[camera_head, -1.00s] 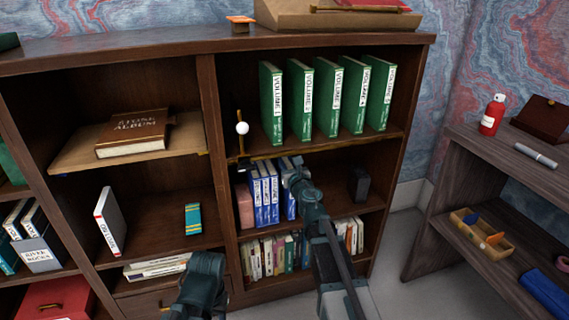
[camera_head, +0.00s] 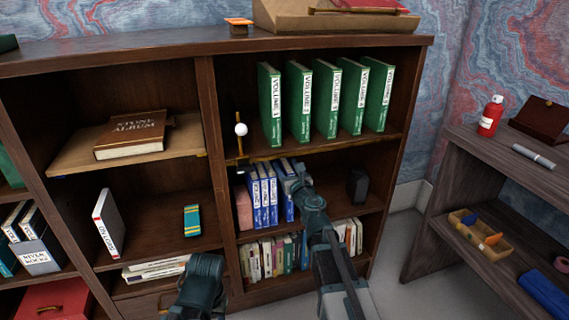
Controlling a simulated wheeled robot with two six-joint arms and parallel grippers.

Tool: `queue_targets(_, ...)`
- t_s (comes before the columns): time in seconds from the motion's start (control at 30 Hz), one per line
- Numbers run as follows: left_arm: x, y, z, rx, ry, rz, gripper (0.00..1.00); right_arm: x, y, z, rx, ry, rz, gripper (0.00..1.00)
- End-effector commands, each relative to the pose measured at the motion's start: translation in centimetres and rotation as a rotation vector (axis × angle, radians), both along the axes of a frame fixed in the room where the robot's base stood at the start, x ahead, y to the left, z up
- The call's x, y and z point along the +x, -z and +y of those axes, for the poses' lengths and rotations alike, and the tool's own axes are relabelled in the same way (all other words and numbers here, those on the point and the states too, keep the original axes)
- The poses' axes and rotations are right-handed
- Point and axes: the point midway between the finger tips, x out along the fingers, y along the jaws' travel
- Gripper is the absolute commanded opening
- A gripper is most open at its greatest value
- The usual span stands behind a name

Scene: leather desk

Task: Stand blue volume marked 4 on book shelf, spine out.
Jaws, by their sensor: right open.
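Several blue volumes (camera_head: 264,196) with white spine labels stand upright in a row on the middle shelf of the right-hand bookcase bay, spines facing out. Their numbers are too small to read. My right gripper (camera_head: 292,180) is open at the right end of this row. The gripper and arm partly hide the rightmost blue books, and I cannot tell whether it touches one. My left arm shows at the bottom centre; its fingertips are not visible. The book shelf (camera_head: 335,207) has bare board to the right of the blue row.
Green volumes (camera_head: 326,98) stand on the shelf above, behind a wooden front edge. A pink block (camera_head: 243,208) is left of the blue row and a dark object (camera_head: 357,186) is to its right. Small books (camera_head: 266,256) fill the shelf below. A side table (camera_head: 470,163) stands at right.

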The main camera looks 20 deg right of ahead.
Motion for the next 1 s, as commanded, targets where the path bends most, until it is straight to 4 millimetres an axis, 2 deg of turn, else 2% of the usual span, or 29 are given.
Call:
queue_targets(0.03,0.0,0.0,0.0,0.0,0.0,0.0,0.5,-1.5,0.0,0.0,0.0,0.001,0.0,0.62)
queue_targets(0.2,0.0,0.0,0.0,0.0,0.0,0.0,0.5,-5.0,0.0,-0.1,0.0,0.001,0.0,0.62)
queue_targets(0.43,0.0,0.0,0.0,0.0,0.0,0.0,0.5,-8.6,0.0,-0.3,0.0,0.001,0.0,0.62)
queue_targets(0.6,0.0,0.0,0.0,0.0,0.0,0.0,0.5,-9.3,0.0,-0.3,0.0,0.0,0.0,0.62)
queue_targets(0.87,0.0,0.0,0.0,0.0,0.0,0.0,0.5,-9.2,-0.1,-0.3,0.024,0.01,-0.001,0.62)
queue_targets(0.97,0.0,0.0,0.0,0.0,0.0,0.0,0.5,-9.0,-0.2,-0.6,0.165,0.07,-0.009,0.62)
queue_targets(1.0,0.0,0.0,0.0,0.0,0.0,0.0,0.5,-9.0,-0.2,-0.8,0.259,0.109,-0.012,0.62)
